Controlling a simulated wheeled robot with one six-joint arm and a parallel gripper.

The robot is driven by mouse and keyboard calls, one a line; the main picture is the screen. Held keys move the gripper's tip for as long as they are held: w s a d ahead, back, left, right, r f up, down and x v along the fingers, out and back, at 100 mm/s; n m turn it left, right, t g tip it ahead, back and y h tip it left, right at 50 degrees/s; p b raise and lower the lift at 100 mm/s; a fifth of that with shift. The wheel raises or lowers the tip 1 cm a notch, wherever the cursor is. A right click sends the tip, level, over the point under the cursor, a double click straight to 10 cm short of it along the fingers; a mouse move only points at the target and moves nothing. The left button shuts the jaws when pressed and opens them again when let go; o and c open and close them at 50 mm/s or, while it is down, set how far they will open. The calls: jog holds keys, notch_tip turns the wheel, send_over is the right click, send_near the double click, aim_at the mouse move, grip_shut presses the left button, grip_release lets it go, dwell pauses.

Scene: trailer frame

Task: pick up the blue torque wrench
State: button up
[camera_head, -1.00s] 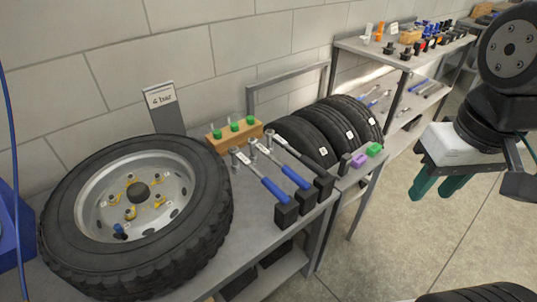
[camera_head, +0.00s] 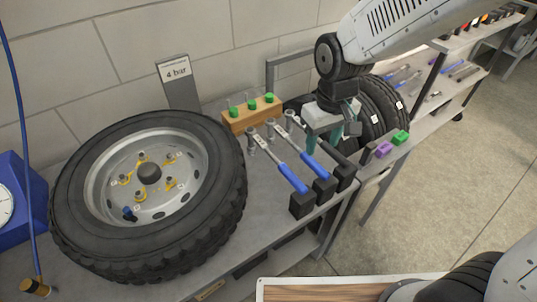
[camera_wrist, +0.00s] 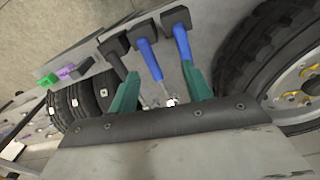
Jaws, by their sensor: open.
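Two blue-handled torque wrenches lie side by side on the bench, a front one (camera_head: 293,177) and a middle one (camera_head: 314,168), their handle ends on black blocks. A third wrench with a black handle (camera_head: 341,158) lies on the right. My gripper (camera_head: 323,149) is open and empty, green fingers pointing down over the middle and black-handled wrenches. In the wrist view, the middle blue handle (camera_wrist: 151,62) shows between the fingers (camera_wrist: 160,72). The other blue handle (camera_wrist: 184,46) is to its right, the black handle (camera_wrist: 117,66) to its left. The gap in height cannot be told.
A large wheel (camera_head: 75,240) lies on the bench at the left. A wooden block with green-topped pieces (camera_head: 250,115) and a "4 bar" sign (camera_head: 177,72) stand behind. Upright tyres (camera_head: 385,100) and purple (camera_head: 383,150) and green (camera_head: 400,138) blocks are at the right.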

jog(key=n, duration=0.2)
send_over(290, 173)
jog(key=f, duration=0.8)
jog(key=shift+s+d, duration=0.2)
jog(key=shift+d, duration=0.1)
jog(key=f, duration=0.8)
jog(key=shift+a, duration=0.3)
jog(key=shift+w+r, duration=0.1)
grip_shut()
